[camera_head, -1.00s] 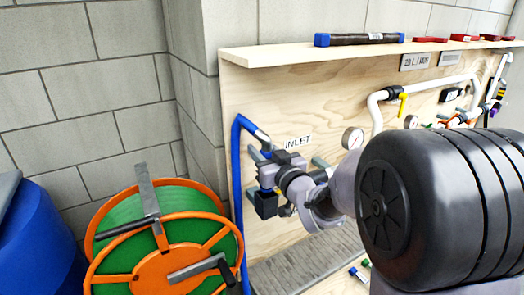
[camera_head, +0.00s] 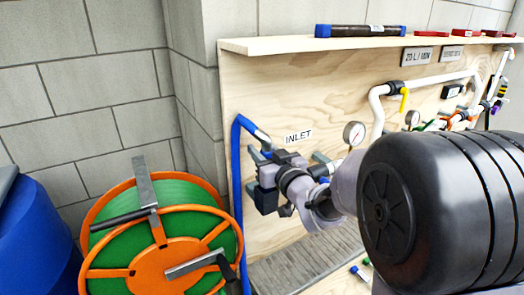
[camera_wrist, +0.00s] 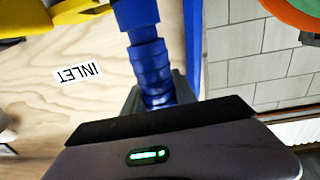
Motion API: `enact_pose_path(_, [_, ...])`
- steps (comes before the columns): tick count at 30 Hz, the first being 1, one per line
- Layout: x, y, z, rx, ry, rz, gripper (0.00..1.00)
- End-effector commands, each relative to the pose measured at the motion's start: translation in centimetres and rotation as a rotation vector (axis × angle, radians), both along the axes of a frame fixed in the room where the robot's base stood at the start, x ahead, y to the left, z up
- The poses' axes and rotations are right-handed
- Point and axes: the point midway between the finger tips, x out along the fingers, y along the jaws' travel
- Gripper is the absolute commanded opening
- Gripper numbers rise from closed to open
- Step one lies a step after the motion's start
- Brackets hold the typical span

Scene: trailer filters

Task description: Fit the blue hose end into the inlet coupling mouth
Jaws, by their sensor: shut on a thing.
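The blue hose (camera_head: 238,165) rises along the left edge of the plywood board and bends over at the top toward my gripper (camera_head: 262,160). In the wrist view the ribbed blue hose end (camera_wrist: 150,65) runs down between the dark jaws of my gripper (camera_wrist: 155,98). My gripper is shut on it, close to the board and left of and below the INLET label (camera_head: 298,137). The label shows upside down in the wrist view (camera_wrist: 80,72). The inlet coupling mouth cannot be made out; my gripper and wrist cover that area. I cannot tell whether the hose end touches it.
An orange and green hose reel (camera_head: 160,245) stands left of the board, with a blue barrel (camera_head: 35,240) farther left. A pressure gauge (camera_head: 354,133), white pipe (camera_head: 425,85) and yellow valve handle (camera_head: 404,98) are to the right. A shelf (camera_head: 300,45) runs above.

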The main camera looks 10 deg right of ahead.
Motion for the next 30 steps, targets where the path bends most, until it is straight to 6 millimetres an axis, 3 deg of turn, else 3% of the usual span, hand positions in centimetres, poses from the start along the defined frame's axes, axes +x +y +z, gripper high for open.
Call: enact_pose_path(30, [0.0, 0.0, -2.1, 0.000, -0.001, 0.000, 0.00])
